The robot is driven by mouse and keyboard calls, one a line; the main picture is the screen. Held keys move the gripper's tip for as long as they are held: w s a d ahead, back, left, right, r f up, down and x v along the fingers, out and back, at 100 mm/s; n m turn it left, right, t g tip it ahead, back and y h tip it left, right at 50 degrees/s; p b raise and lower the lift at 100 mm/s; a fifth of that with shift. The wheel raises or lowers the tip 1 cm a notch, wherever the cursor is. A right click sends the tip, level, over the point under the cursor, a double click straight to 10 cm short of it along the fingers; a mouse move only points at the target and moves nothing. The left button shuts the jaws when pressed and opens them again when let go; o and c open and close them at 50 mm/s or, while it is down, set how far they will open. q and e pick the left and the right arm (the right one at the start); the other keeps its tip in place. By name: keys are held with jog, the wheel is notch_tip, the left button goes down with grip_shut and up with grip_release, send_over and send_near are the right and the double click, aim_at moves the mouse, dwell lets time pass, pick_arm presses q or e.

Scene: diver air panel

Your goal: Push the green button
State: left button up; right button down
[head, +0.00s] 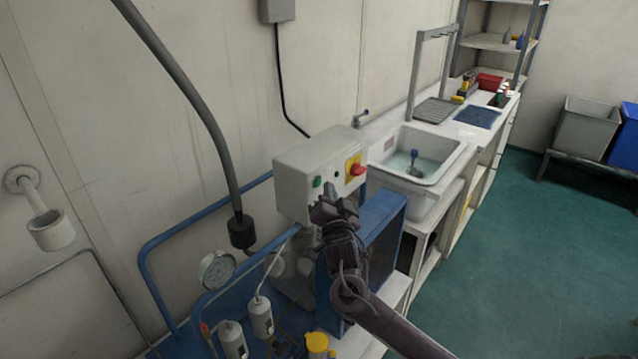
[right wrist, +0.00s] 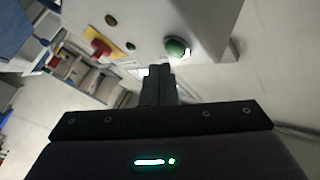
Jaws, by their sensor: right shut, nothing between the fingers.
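The green button (head: 317,182) sits on the front of a pale grey control box (head: 292,192), left of a red knob on a yellow plate (head: 355,169). In the right wrist view the green button (right wrist: 177,48) is a domed cap just beyond the fingertips. My right gripper (head: 325,210) is shut and empty, just below the green button in the head view. In the right wrist view its closed fingers (right wrist: 158,72) point towards the box, a little left of the button; whether they touch anything cannot be told. My left gripper is out of view.
A blue-framed machine with a pressure gauge (head: 217,269) and grey cylinders (head: 261,317) stands below the box. A thick grey hose (head: 190,90) hangs at its left. A sink (head: 425,155) and counter lie to the right. The green floor (head: 530,250) is open.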

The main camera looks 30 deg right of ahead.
jog(key=shift+w, duration=0.15)
dwell(0.7)
jog(key=shift+w+a, duration=0.15)
jog(key=shift+w, duration=0.15)
